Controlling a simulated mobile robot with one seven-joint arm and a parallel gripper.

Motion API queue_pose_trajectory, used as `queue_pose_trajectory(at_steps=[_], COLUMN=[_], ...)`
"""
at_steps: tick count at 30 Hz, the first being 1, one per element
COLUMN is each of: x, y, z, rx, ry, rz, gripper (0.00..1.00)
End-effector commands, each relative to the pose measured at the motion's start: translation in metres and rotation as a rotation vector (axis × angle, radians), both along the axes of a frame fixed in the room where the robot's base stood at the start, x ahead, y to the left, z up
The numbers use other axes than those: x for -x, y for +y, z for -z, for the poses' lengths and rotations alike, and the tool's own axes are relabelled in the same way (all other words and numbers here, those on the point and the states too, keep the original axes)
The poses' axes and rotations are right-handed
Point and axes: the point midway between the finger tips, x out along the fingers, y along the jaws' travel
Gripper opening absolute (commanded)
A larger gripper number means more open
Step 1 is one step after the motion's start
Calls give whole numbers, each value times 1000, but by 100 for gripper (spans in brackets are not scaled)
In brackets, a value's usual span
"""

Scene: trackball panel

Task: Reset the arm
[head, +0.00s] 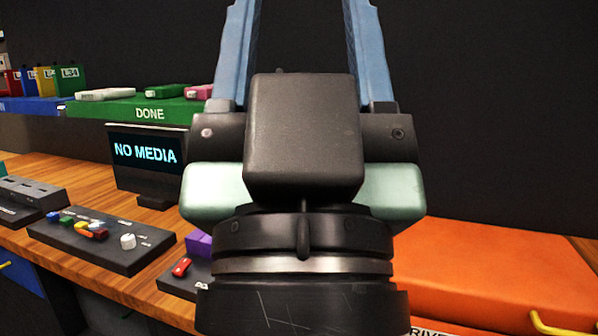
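My arm rises in the middle of the head view, with its dark wrist and black camera-like block in front. My gripper (301,30) points up and away, with two blue fingers standing well apart. The fingertips are cut off by the top edge of the picture. I see only dark wall between the fingers, and nothing held. The gripper is above the bench and apart from the things on it.
A wooden bench (50,165) holds a control panel (110,255), a "NO MEDIA" monitor (145,177) and a partly hidden panel with a red switch (181,267). A green "DONE" shelf (125,110) is behind. An orange case (500,270) is at right.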

Motion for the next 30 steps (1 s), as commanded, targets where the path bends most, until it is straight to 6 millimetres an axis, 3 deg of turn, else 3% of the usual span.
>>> queue_pose_trajectory(at_steps=[1, 15, 21, 30], x=[0, -1, -1, -1], y=[1, 2, 2, 2], z=[-31, -176, -208, -214], rx=[1, 2, 3, 3], ry=[0, 1, 2, 2], rz=[-1, -5, -6, -6], gripper=[59, 59, 59, 59])
